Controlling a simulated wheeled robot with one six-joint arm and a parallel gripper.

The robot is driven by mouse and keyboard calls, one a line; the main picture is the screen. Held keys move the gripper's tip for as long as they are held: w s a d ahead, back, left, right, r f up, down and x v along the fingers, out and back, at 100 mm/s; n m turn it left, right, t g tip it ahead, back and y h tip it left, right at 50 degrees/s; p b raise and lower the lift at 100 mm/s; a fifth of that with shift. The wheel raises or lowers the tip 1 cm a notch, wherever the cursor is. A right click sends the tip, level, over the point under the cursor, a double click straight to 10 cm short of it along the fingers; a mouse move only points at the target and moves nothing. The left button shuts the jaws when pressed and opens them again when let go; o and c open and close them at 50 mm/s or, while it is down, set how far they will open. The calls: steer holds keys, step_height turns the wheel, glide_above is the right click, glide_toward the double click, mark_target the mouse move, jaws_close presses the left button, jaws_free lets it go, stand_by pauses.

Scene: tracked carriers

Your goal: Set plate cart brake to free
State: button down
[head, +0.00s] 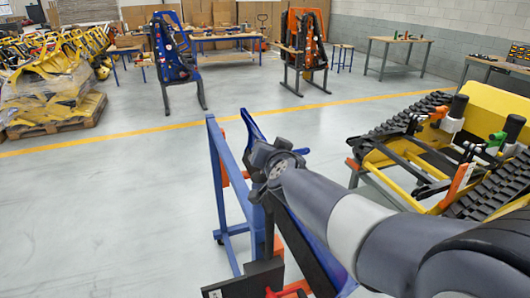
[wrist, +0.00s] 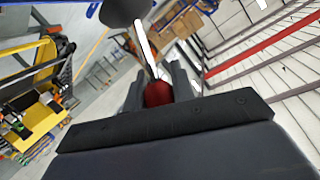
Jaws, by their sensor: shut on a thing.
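My gripper (wrist: 158,84) is shut on a red grip (wrist: 157,95) in the wrist view, with a dark finger on each side. A pale bar runs up from near the red grip towards a dark rounded part at the top. In the head view the plate cart (head: 218,165) is a blue upright frame with red-orange parts near its foot. My arm reaches from the lower right to the cart's upper part. My wrist hides the fingers and the red grip there, so I cannot tell the brake's setting.
A yellow tracked carrier (head: 408,160) stands close on the right. Yellow parts lie on a pallet (head: 60,118) at the far left. Two upright racks (head: 172,55) and workbenches (head: 398,45) stand at the back. The floor left of the cart is clear.

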steer(key=shift+w+d+f+m+b, duration=0.1)
steer(key=shift+d+f+m+b, duration=0.15)
steer(key=shift+m+b, duration=0.05)
stand_by(0.5)
steer(key=c, duration=1.2)
jaws_free()
steer(key=shift+r, duration=0.1)
steer(key=p+v, duration=0.4)
steer(key=v, duration=0.6)
steer(key=shift+s+p, duration=0.3)
steer(key=shift+s, duration=0.05)
